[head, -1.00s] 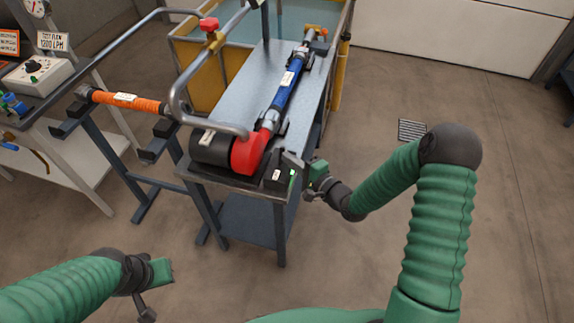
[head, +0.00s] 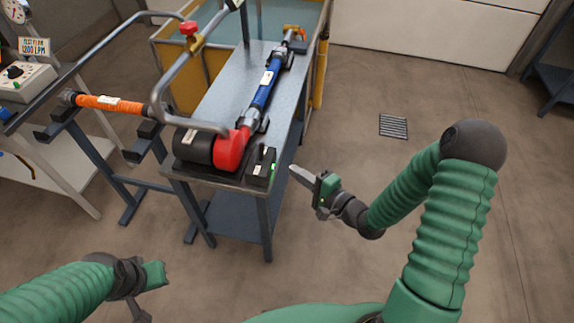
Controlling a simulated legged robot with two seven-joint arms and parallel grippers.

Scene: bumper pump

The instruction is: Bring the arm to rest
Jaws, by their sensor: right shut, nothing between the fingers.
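My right gripper (head: 293,171) is shut and empty. It is in the air just to the right of the steel bench's near end, apart from the small black box (head: 261,165) on the bench corner. A green light shows on that box. My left gripper (head: 160,274) is at the lower left, over the floor and away from the benches. Its fingers cannot be made out clearly. A red and black pump (head: 229,149) sits at the near end of the steel bench (head: 222,103), joined to a blue cylinder (head: 264,92) lying along the bench.
An orange cylinder (head: 110,104) lies on a dark stand at the left. A grey pipe (head: 172,82) with a red valve handle (head: 188,28) arches over the bench. A yellow-framed tank (head: 171,75) stands behind. The floor to the right is clear, with a flat drain grate (head: 393,126).

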